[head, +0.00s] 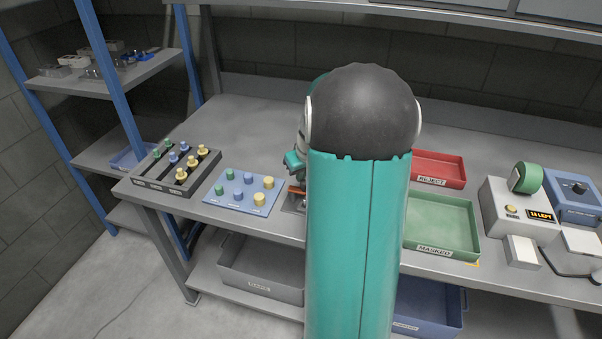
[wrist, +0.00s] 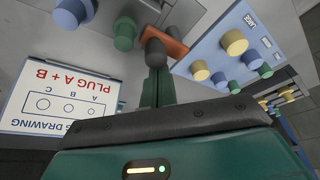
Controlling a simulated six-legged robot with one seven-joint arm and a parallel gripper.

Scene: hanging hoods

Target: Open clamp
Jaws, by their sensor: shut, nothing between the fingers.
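The clamp shows as an orange-red bar (wrist: 175,42) at the top middle of the wrist view, on a grey fixture. In the head view a small piece of this bar (head: 297,190) shows left of my arm, which hides the rest. My gripper (wrist: 156,62) is shut with its fingers together and empty. Its dark tips are right at the near side of the orange bar; I cannot tell whether they touch it. A green plug (wrist: 123,36) and a blue plug (wrist: 70,13) stand left of the bar.
A drawing card (wrist: 62,92) reading "PLUG A + B" lies left of my fingers. A blue plate (head: 240,187) of coloured plugs lies beside the clamp, with a plug rack (head: 150,184) further left. A red reject tray (head: 440,170) and green masked tray (head: 440,228) stand right.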

